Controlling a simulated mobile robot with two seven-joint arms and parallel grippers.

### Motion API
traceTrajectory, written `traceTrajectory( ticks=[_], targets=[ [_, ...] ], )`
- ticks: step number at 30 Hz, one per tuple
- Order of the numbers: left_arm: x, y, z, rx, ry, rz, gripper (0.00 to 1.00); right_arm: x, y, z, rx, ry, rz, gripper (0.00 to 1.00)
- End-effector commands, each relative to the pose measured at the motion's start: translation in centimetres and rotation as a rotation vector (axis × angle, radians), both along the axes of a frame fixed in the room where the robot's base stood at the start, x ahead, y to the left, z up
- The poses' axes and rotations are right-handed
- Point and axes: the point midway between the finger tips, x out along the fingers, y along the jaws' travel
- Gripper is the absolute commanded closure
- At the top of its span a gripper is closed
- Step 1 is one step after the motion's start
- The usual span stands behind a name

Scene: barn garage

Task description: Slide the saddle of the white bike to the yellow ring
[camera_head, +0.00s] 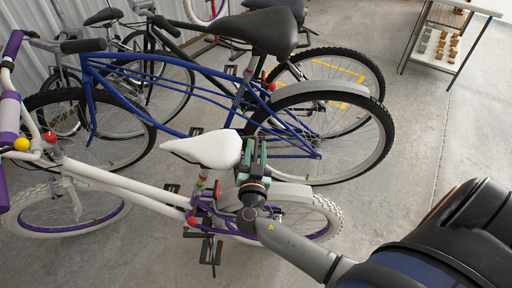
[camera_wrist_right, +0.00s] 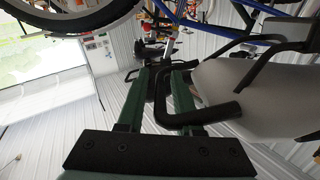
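The white bike (camera_head: 120,182) stands at the front left of the head view. Its white saddle (camera_head: 207,148) sits on a seat post with small coloured bands (camera_head: 202,180) below it. The bands are too small to tell the yellow ring surely. My right gripper (camera_head: 254,150) is just behind the saddle, to its right. In the right wrist view, the pale saddle (camera_wrist_right: 255,90) is at the right, and a black looped bar (camera_wrist_right: 162,92) passes between the gripper's two green fingers (camera_wrist_right: 160,95). The fingers stand apart, with narrow gaps beside the bar. My left gripper is not in view.
A blue bike (camera_head: 190,90) with a black saddle stands close behind the white one, and more bikes are beyond. A small table (camera_head: 450,45) with small blocks stands at the back right. The concrete floor (camera_head: 420,120) at the right is clear.

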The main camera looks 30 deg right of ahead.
Motion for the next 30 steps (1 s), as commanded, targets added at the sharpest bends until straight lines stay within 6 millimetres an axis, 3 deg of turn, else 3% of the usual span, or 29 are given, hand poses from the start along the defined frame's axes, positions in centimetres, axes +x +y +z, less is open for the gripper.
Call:
traceTrajectory(
  ticks=[1,9,30],
  targets=[
    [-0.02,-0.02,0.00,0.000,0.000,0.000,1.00,0.01,-0.01,0.00,0.000,0.000,0.000,0.72],
    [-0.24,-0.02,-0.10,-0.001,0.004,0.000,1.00,0.01,-0.01,0.01,0.000,0.000,0.000,1.00],
    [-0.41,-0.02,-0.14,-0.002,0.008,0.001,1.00,0.04,-0.04,0.09,0.000,-0.001,0.000,1.00]
  ],
)
